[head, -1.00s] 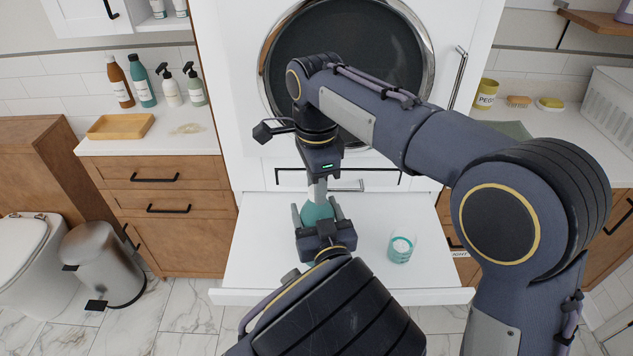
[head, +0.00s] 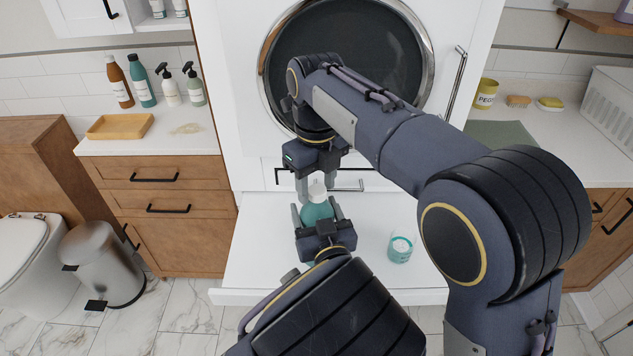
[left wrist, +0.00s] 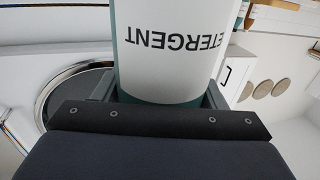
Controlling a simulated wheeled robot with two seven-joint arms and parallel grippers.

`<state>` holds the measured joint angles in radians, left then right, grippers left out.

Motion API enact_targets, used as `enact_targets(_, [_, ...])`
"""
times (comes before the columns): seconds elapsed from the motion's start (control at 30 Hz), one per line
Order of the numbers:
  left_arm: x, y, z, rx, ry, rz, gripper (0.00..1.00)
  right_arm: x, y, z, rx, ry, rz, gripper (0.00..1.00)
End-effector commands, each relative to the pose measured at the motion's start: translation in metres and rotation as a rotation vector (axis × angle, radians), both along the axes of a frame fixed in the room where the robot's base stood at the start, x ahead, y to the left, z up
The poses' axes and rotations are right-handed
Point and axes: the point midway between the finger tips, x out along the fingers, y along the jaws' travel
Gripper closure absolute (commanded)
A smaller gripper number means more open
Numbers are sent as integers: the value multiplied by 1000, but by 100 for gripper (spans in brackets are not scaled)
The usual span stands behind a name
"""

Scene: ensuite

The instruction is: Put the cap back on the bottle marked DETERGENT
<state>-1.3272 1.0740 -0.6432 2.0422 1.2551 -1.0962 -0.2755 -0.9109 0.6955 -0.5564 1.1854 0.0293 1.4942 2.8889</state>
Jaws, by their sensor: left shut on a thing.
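The teal detergent bottle (head: 317,212) is upright over the pull-out shelf, held by my left gripper (head: 319,222), which is shut on its body. In the left wrist view, its white label (left wrist: 170,45) reads "ETERGENT" upside down, with the first letter out of sight. The white cap (head: 317,189) shows at the top of the bottle; how firmly it sits cannot be told. My right gripper (head: 317,184) points down above the bottle. Its fingers are apart, one on each side of the cap, with a gap visible.
A teal-and-white cup (head: 400,247) stands on the white pull-out shelf (head: 260,245), right of the bottle. A round-door machine (head: 345,65) is behind. Several bottles (head: 142,82) and a wooden tray (head: 120,126) are on the left counter. The shelf's left part is clear.

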Motion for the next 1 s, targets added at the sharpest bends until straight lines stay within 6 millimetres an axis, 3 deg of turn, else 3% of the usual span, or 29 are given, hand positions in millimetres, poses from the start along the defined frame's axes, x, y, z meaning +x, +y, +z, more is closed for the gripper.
enact_targets(0.3, [0,0,0,0,0,0,99,0,0,2,1,-1,2,49])
enact_targets(0.7, [0,0,0,0,0,0,99,0,0,44,1,-1,2,49])
enact_targets(1.0, [0,0,0,1,0,0,99,0,0,45,0,1,3,52])
